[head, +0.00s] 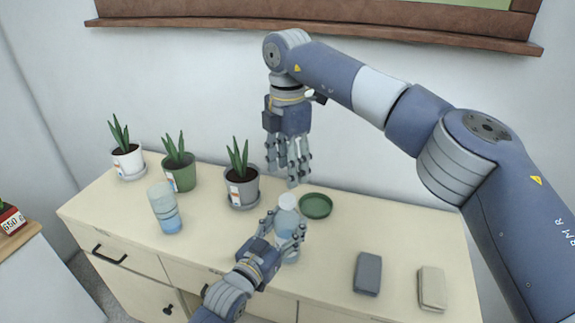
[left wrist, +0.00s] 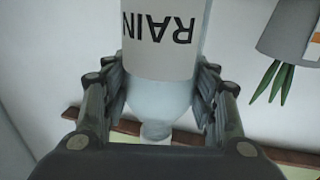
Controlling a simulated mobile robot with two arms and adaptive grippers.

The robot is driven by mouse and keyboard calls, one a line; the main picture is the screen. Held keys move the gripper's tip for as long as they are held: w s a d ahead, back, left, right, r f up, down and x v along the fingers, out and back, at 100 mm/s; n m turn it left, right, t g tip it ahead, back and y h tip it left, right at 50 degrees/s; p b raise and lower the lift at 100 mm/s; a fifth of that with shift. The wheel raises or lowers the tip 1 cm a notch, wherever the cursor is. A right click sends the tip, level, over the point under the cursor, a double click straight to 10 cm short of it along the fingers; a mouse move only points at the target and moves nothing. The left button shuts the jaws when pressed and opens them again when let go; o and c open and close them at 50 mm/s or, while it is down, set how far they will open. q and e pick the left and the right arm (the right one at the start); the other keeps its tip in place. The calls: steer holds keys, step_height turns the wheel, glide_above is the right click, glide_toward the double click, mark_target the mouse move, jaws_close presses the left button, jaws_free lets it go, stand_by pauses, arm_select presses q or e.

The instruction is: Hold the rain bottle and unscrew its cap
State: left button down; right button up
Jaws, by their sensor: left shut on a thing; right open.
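The rain bottle (head: 286,221) is pale blue and stands upright at the front middle of the cabinet top. Its cap (head: 287,201) is on its top. My left gripper (head: 285,235) is shut around the bottle's body from the front. In the left wrist view the bottle (left wrist: 160,92) appears upside down between the fingers, with a white label (left wrist: 160,40) reading RAIN and the cap (left wrist: 156,131) at the bottom of the picture. My right gripper (head: 289,172) is open and empty, pointing down above and slightly behind the cap, apart from it.
A green dish (head: 316,205) lies just right of the bottle. Potted plants in white (head: 128,163), green (head: 181,175) and grey (head: 243,190) pots stand along the back left. A blue-and-clear tumbler (head: 165,208) stands left. Grey (head: 368,274) and beige (head: 432,288) blocks lie right.

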mark_target(287, 198)
steer(key=m, duration=1)
steer(key=shift+m, duration=0.4)
steer(key=shift+f, duration=4)
steer(key=shift+c, duration=0.6)
